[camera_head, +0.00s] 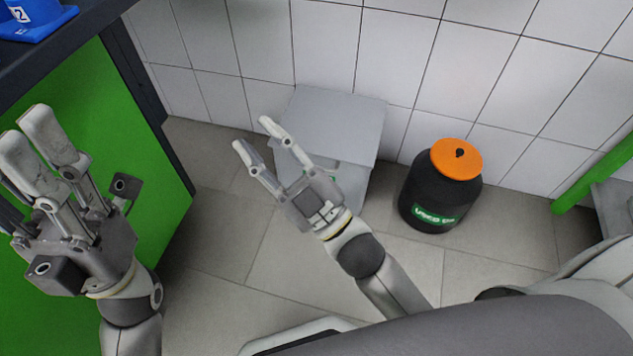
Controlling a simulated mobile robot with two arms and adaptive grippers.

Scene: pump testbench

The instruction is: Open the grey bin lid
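The grey bin (357,185) stands on the floor against the tiled wall, in the middle of the view. Its flat grey lid (335,120) lies on top and looks closed. My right gripper (255,134) is open and empty, with its two fingers apart. In the picture it overlaps the bin's front and the lid's left part, and hides some of the bin's front; I cannot tell whether it touches. My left gripper (40,135) is at the far left in front of the green panel. Its fingers point up, and how far apart they are is unclear.
A black drum (420,190) with an orange cap (456,158) and a "USED OIL" label stands to the right of the bin. A green cabinet with a dark worktop (95,40) is at the left, with a blue object (38,18) on it. Open tiled floor lies between.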

